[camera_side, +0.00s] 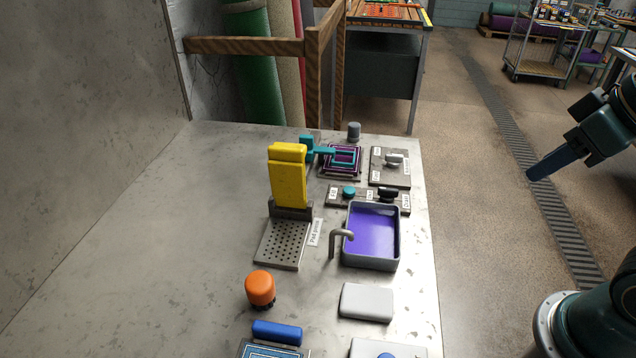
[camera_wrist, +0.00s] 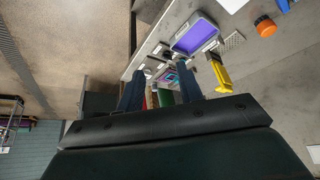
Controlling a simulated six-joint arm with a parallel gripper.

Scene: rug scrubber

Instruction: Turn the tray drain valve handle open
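The tray (camera_side: 399,250), grey-rimmed with purple liquid, stands on the right side of the metal bench. It also shows in the wrist view (camera_wrist: 176,45). Just behind it, a labelled strip carries a teal knob (camera_side: 349,191) and a black handle (camera_side: 388,194). Farther back, a silver lever handle (camera_side: 394,159) sits on a labelled grey plate (camera_side: 390,179). The labels are too small to read surely, so I cannot tell which handle is the drain valve. My gripper (camera_side: 532,175) is over the floor right of the bench, apart from everything. Its fingers (camera_wrist: 160,90) are spread and empty.
A yellow upright tool (camera_side: 288,178) stands left of the strip, with a bent grey pipe (camera_side: 338,238) beside the tray. A teal part (camera_side: 322,151) reaches over a patterned square. An orange knob (camera_side: 260,288) and white block (camera_side: 366,302) are nearer. The bench's left is clear.

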